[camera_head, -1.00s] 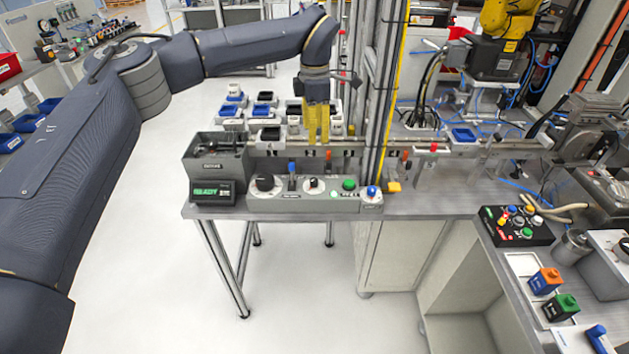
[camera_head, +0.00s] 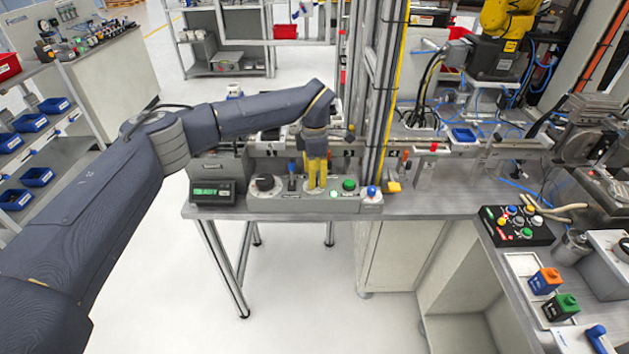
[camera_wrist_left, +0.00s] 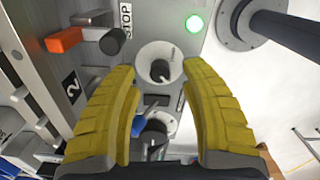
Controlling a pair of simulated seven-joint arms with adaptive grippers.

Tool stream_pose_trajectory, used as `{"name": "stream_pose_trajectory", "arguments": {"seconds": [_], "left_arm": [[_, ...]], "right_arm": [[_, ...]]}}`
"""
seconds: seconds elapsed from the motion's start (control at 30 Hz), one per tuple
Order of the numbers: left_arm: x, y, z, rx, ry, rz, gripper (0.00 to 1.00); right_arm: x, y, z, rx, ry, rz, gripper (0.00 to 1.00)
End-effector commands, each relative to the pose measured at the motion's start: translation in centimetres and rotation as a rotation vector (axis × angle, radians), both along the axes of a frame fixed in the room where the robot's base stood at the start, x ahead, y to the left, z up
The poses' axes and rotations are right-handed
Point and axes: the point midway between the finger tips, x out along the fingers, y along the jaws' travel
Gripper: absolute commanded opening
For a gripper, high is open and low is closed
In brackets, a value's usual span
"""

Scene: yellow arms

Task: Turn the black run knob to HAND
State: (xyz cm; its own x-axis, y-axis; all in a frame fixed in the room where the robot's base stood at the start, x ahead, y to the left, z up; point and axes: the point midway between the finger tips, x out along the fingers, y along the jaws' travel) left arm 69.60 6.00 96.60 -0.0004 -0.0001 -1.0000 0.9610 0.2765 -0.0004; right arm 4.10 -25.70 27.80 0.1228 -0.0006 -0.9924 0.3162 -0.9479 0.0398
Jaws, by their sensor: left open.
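A small black knob on a round white dial (camera_wrist_left: 172,54) lies between my left fingertips in the wrist view. In the head view my left gripper (camera_head: 315,186) points down over this dial on the grey control panel (camera_head: 286,205) and covers most of it. My left gripper (camera_wrist_left: 158,70) is open, one yellow finger on each side of the knob. I cannot tell whether the fingers touch it. The knob's dial lettering is too small to read. A larger black knob (camera_head: 265,183) sits further left on the panel. My right gripper is not in view.
A blue-topped lever (camera_head: 291,169) stands close left of the gripper; it also shows in the wrist view (camera_wrist_left: 138,126). A green button (camera_head: 349,184) and a blue knob (camera_head: 371,191) sit to the right. A display box (camera_head: 212,191) stands left.

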Motion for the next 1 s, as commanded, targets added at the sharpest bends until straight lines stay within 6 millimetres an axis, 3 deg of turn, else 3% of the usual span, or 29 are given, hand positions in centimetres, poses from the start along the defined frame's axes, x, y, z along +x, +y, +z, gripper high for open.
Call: {"name": "stream_pose_trajectory", "arguments": {"seconds": [0.23,0.67,1.0], "left_arm": [[0.0,0.0,-1.9,0.000,0.000,0.000,0.45],[0.0,0.0,-2.3,0.000,0.000,-0.001,0.47],[0.0,0.0,-2.3,0.000,0.000,-0.001,0.08]], "right_arm": [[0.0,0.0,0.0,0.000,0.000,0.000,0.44],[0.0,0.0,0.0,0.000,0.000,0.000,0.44],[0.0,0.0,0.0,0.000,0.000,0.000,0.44]]}}
